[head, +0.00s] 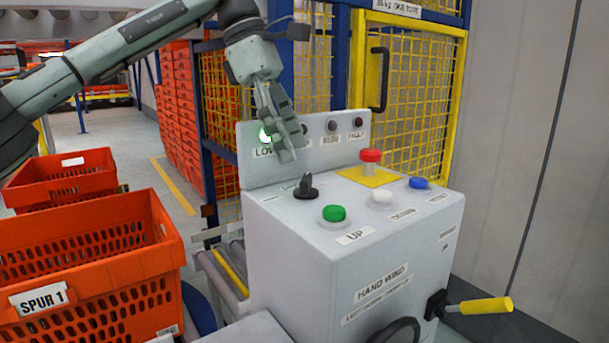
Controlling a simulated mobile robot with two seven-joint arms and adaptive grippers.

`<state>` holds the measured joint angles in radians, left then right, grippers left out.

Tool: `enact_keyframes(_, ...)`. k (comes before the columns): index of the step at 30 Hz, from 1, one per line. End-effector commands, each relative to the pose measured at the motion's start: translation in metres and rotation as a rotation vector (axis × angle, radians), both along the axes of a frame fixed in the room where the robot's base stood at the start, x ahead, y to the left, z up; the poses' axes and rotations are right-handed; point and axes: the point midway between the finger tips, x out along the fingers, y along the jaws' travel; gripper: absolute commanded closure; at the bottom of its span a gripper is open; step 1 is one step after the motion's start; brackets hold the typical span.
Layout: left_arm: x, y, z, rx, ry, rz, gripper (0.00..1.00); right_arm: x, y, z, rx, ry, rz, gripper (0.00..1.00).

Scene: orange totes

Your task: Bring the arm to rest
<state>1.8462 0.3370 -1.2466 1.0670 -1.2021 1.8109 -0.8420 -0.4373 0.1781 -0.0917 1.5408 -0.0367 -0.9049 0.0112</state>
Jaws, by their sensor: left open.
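My left arm comes in from the upper left. My left gripper (288,153) points down and hangs in front of the upright back panel of a grey control box (300,240). Its fingers are seen nearly edge-on, and it holds nothing that I can see. It covers part of the panel's row of lamps and labels. My right gripper is not in view.
The box top carries a green button (334,213), a red mushroom button (370,161), a white button (382,196) and a blue button (419,183). A yellow-handled crank (485,306) sticks out right. Orange totes (165,240) stand left. A yellow mesh gate (428,85) stands behind.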

Motion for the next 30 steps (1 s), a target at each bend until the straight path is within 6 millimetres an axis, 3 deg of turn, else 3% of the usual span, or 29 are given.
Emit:
enact_keyframes(6, -0.003, -0.013, -0.034, 0.001, 0.001, 0.001, 0.34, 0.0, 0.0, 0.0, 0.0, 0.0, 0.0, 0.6)
enact_keyframes(12, -0.004, -0.019, -0.048, 0.0, 0.0, 0.001, 0.34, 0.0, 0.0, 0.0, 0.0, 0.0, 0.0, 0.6)
enact_keyframes(25, -0.004, -0.019, -0.047, -0.001, 0.0, 0.015, 0.34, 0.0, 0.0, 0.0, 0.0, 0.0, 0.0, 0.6)
enact_keyframes(30, -0.002, -0.014, -0.033, -0.001, -0.002, 0.002, 0.34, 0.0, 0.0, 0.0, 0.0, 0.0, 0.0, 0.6)
